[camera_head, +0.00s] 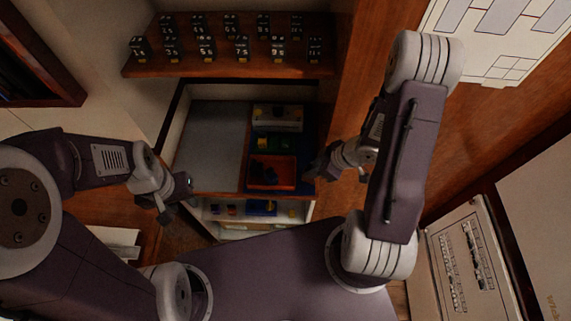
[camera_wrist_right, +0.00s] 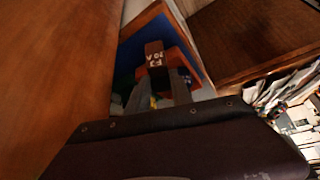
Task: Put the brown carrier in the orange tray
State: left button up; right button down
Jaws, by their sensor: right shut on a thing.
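The brown carrier (camera_wrist_right: 154,53), a small block with white lettering, is between the fingertips of my right gripper (camera_wrist_right: 160,88) in the right wrist view. That gripper is shut on it. In the head view my right gripper (camera_head: 322,166) is just right of the orange tray (camera_head: 284,188), and the carrier cannot be made out there. The tray lies on the blue surface, with dark items inside. Part of the orange tray (camera_wrist_right: 183,48) shows behind the carrier in the right wrist view. My left gripper (camera_head: 176,198) is left of the counter, its fingers apart and empty.
A wooden shelf (camera_head: 225,70) holds rows of black numbered breakers. A wooden post (camera_head: 345,85) rises near my right arm.

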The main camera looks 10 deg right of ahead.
jog(key=w+a+f, duration=0.1)
jog(key=w+a, duration=0.1)
jog(key=w+a+f, duration=0.1)
jog(key=a, duration=0.1)
jog(key=w+a+f, duration=0.1)
jog(key=w+a, duration=0.1)
jog(key=shift+w+a+f, duration=0.1)
jog(key=shift+w+a, duration=0.2)
jog(key=shift+a, duration=0.05)
jog(key=shift+d+f+p, duration=0.1)
jog(key=shift+f+p, duration=0.05)
jog(key=shift+p, duration=0.15)
pick_arm(q)
jog(key=shift+r, duration=0.4)
pick_arm(e)
jog(key=c, duration=1.1)
grip_release()
jog(key=shift+f, duration=0.1)
